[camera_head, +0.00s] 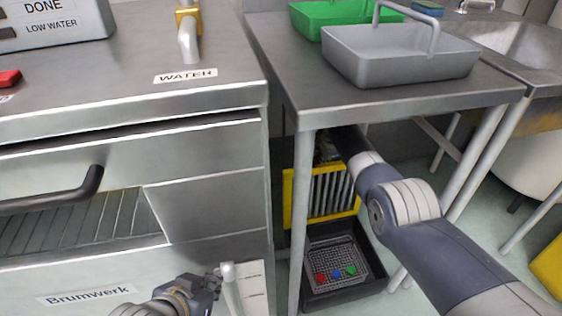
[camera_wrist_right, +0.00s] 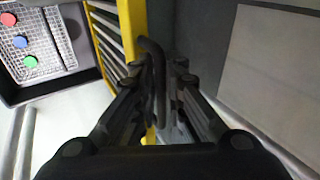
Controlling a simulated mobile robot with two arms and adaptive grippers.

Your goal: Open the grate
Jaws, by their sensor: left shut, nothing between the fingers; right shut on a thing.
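The grate (camera_head: 322,192) has a yellow frame and grey vertical bars and stands under the steel table. My right arm reaches in under the tabletop to its upper right side; that gripper is mostly hidden there in the head view. In the right wrist view the right gripper (camera_wrist_right: 159,82) is shut on a dark bent handle (camera_wrist_right: 152,46) beside the yellow frame (camera_wrist_right: 132,30). My left gripper (camera_head: 217,280) is shut and empty at the bottom, in front of the steel machine and beside a white upright bar.
A black bin (camera_head: 345,294) with a wire basket holding red, blue and green pieces sits below the grate. Table legs (camera_head: 301,215) stand close by. A grey tote (camera_head: 400,62) and green tote (camera_head: 315,20) are on the table (camera_head: 300,90). A sink is at right.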

